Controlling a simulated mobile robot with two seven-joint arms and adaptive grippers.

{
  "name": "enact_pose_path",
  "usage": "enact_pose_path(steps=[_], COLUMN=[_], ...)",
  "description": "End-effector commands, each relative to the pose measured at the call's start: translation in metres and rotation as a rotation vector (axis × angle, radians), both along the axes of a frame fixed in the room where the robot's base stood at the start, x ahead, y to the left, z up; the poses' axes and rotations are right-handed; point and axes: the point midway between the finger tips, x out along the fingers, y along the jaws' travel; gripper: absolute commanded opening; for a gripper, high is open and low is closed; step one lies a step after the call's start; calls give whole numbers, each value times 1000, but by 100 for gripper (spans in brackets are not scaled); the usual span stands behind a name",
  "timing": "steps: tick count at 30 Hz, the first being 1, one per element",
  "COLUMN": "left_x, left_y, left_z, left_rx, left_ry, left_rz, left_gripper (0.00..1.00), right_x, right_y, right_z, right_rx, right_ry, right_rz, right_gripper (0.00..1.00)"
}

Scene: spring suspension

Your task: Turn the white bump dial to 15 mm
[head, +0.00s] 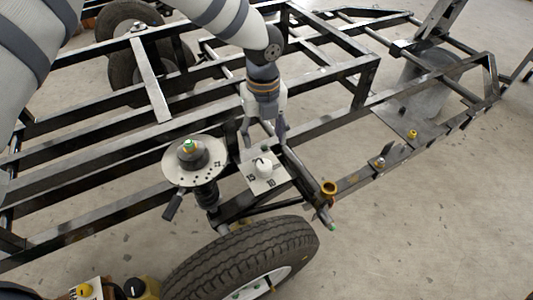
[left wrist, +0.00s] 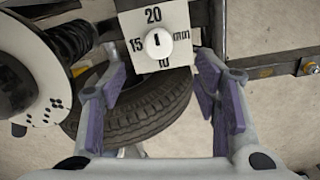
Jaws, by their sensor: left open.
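The white bump dial (head: 263,166) is a round knob on a white plate (head: 254,184) fixed to the black frame. In the left wrist view the dial (left wrist: 157,44) shows a short dark mark, lined up along the direction between 20 above and 10 below; which end points is unclear. The 15 is printed to its left on the plate (left wrist: 184,15). My left gripper (head: 264,141) is open just above the dial in the head view. In the left wrist view its fingers (left wrist: 160,68) stand wide apart either side of the dial, not touching it. My right gripper is not in view.
A spring strut with a round perforated plate (head: 175,172) stands left of the dial. A tyre (head: 240,262) lies below it. A brass-coloured ring (head: 329,187) on the frame is to the right. Frame bars surround the area.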

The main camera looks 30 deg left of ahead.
Motion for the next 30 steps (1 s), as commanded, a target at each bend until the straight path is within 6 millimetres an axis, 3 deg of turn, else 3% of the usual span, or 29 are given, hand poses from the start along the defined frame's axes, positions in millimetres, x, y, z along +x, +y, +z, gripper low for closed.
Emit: enact_pose_path(steps=[6,12,17,24,25,30], left_x=[-2,-2,-1,-1,-1,-1], left_y=[0,0,-1,-1,-1,-1], left_z=[-59,-101,-114,-114,-114,-114], left_rx=[-1,0,0,-1,-1,-1], left_ry=[8,6,3,2,2,2], left_rz=[2,2,3,3,3,3], left_gripper=[56,56,56,56,54,15], right_x=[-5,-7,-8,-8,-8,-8], right_y=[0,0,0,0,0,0], right_z=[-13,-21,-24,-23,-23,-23], right_rx=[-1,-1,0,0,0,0], right_ry=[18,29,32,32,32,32], right_rz=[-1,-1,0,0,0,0], right_gripper=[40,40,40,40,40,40])
